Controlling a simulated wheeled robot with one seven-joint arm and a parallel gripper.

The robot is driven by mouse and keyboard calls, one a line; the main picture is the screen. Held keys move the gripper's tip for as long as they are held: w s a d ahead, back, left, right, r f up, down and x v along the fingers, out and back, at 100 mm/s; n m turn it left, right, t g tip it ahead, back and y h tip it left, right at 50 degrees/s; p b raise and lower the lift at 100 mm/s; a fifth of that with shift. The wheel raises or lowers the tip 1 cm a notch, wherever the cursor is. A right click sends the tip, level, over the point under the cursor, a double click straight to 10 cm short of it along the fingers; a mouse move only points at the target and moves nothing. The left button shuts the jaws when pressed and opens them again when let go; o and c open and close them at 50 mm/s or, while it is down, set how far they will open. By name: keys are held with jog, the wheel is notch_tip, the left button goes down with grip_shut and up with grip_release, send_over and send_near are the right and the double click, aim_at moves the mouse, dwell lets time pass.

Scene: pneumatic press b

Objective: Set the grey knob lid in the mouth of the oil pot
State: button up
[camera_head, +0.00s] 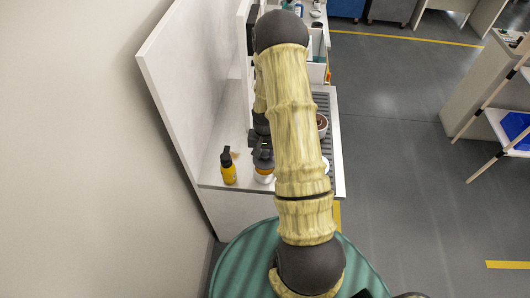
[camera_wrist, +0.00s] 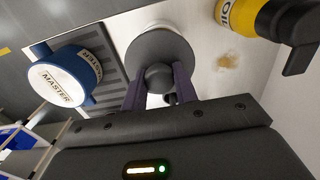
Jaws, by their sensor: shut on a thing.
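My gripper (camera_wrist: 160,85) is shut on the round knob of the grey lid (camera_wrist: 160,47), whose flat disc faces away from the wrist camera. In the head view my gripper (camera_head: 263,163) hangs just above a small white pot with an orange band (camera_head: 264,178), which I take to be the oil pot. The lid cannot be made out there. In the wrist view the lid hides what lies beneath it, so I cannot tell whether it touches the pot or is centred on its mouth.
A yellow OIL bottle with a black top (camera_head: 228,168) stands left of the pot; it also shows in the wrist view (camera_wrist: 255,18). A blue and white MASTER canister (camera_wrist: 62,77) stands on the other side, on a dark ribbed strip. A tall pale panel (camera_head: 190,85) bounds the bench's left.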

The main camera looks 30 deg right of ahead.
notch_tip(320, 180, down, 3)
jog(key=shift+r+b, duration=0.1)
jog(key=shift+b, duration=0.75)
jog(key=shift+w+f+b, duration=0.2)
jog(key=shift+f+b, duration=0.1)
jog(key=shift+f, duration=0.2)
jog(key=shift+a, duration=0.2)
jog(key=shift+s+d, duration=0.2)
jog(key=shift+d, duration=0.1)
jog(key=shift+w+a, duration=0.15)
jog(key=shift+a, duration=0.05)
jog(key=shift+f+b, duration=0.55)
jog(key=shift+f, duration=0.1)
dwell(0.4)
jog(key=o, duration=1)
jog(key=shift+o, duration=0.2)
notch_tip(320, 180, up, 17)
jog(key=b, duration=0.2)
jog(key=shift+r, duration=0.2)
